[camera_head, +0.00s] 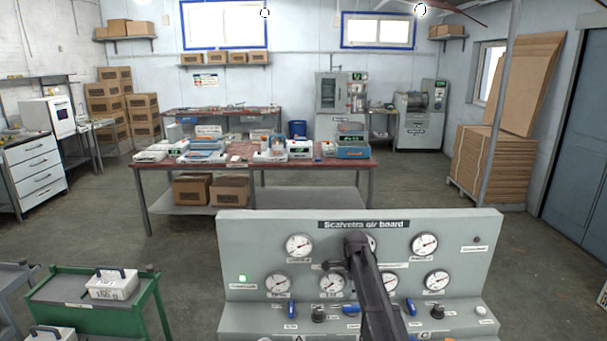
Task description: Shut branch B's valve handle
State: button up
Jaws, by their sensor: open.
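The grey air board (235,232) stands at the bottom centre, with several round dial gauges on its upright panel. On its sloping lower ledge are a blue handle (291,308) at the left and another blue handle (411,306) right of centre. A bit of blue (352,309) also shows between them, partly hidden by my dark arm. The labels are too small to tell which handle is branch B's. My arm crosses in front of the board's middle and covers part of the gauges and ledge. I cannot make out my gripper's fingers.
Dark knobs (318,314) (437,312) and a pale knob (482,311) also sit on the ledge. A green lamp (242,279) glows at the panel's left. A green cart (60,289) stands at the left. A red-topped workbench (238,172) stands behind the board.

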jog(key=shift+r+p, duration=0.4)
jog(key=shift+r, duration=0.2)
jog(key=shift+r+p, duration=0.5)
jog(key=shift+f, duration=0.1)
jog(key=shift+s, duration=0.55)
jog(key=shift+s, duration=0.1)
